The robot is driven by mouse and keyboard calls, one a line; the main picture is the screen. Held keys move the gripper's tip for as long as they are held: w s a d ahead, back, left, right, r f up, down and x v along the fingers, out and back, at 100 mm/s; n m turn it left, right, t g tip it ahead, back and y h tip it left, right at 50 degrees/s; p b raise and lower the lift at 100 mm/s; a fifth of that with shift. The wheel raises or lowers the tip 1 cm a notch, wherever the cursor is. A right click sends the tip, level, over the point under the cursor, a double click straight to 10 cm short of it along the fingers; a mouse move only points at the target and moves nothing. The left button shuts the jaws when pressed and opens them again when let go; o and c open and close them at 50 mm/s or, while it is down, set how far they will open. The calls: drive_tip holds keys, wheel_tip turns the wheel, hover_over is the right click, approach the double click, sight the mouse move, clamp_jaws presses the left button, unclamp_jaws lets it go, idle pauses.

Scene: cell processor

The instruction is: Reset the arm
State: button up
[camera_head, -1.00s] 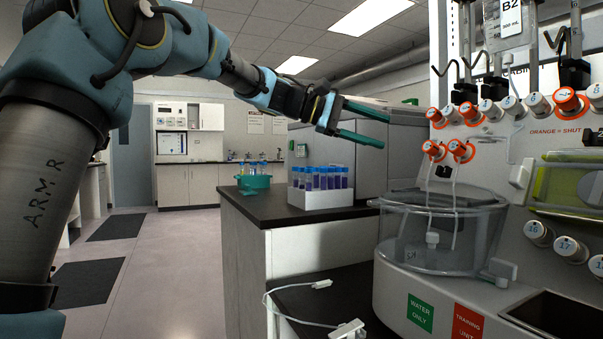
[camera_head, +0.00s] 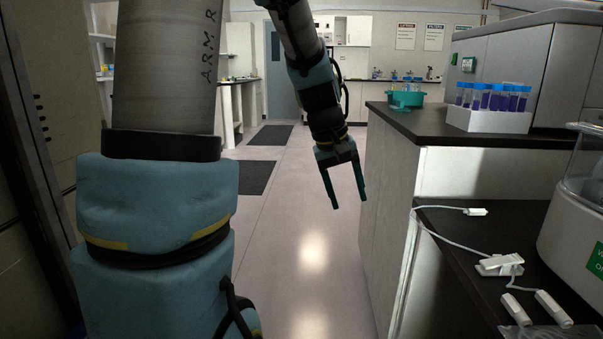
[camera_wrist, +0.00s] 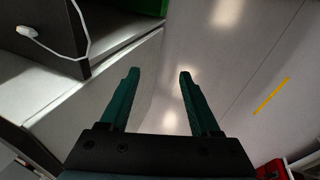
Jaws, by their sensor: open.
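My gripper (camera_head: 347,190) is open and empty, with two green fingers pointing down over the aisle floor. It hangs just left of the counter cabinet in the head view. In the wrist view my gripper (camera_wrist: 157,85) shows both fingers apart, with the pale floor and the cabinet side behind them. My arm comes from the left side of the head view, and its elbow part fills much of the left.
The cabinet (camera_head: 395,200) stands close to the right of my gripper. A white rack of blue-capped tubes (camera_head: 490,118) and a green tub (camera_head: 405,99) stand on its top. White cabled clips (camera_head: 500,265) lie on the lower dark shelf. The aisle floor (camera_head: 300,240) is clear.

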drive_tip(key=s+a+f+y, duration=0.1)
drive_tip(key=s+a+f, duration=0.2)
drive_tip(key=a, duration=0.3)
drive_tip(key=s+a+f+m+y, duration=0.1)
drive_tip(key=s+a+f, duration=0.15)
drive_tip(key=a, duration=0.25)
drive_tip(key=s+a+f+y, duration=0.1)
drive_tip(key=s+a+f, duration=0.15)
drive_tip(key=a, duration=0.35)
wheel_tip(320, 180, up, 20)
drive_tip(key=p, duration=1.9)
drive_tip(key=shift+s+d+m+p, duration=0.25)
drive_tip(key=shift+s+m+p, duration=0.05)
drive_tip(key=shift+s+p, duration=0.05)
